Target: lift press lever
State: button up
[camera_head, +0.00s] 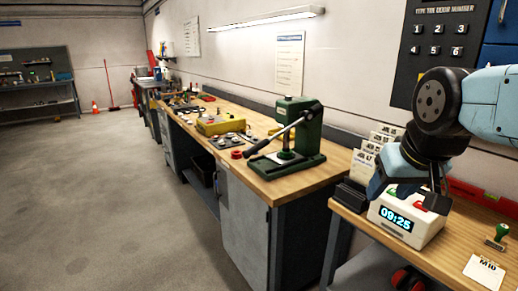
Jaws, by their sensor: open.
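The green press (309,141) stands on the near end of the long wooden workbench. Its press lever (287,131) is a metal rod with a dark handle. The lever slopes down to the left from the press's upper right side, and its handle end hangs low near the front edge of the bench. My gripper (408,193) is at the right, pointing down over a white clock box, well apart from the press and lever. Its jaws are open, and I see nothing held between them. Whether a fingertip touches the box is unclear.
The white clock box (404,222) reads 09:25 and sits on the nearer wooden bench (447,256). Cards (366,160) stand behind it. A green-handled stamp (499,234) and a paper tag (484,271) lie right. The floor at left is clear.

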jog(key=w+a+f+m+t, duration=0.2)
jog(key=w+t, duration=0.2)
jog(key=w, duration=1.2)
jog(key=m+t+y, duration=0.6)
jog(key=t+y, duration=0.3)
jog(key=y, duration=0.2)
send_near(258, 148)
jog(key=x, duration=0.7)
jog(key=f+x, duration=0.1)
jog(key=x, duration=0.3)
jog(key=shift+w+d+r, duration=0.1)
jog(key=shift+w+d, duration=0.15)
jog(key=shift+w, duration=0.2)
jog(key=shift+c, duration=0.2)
grip_shut()
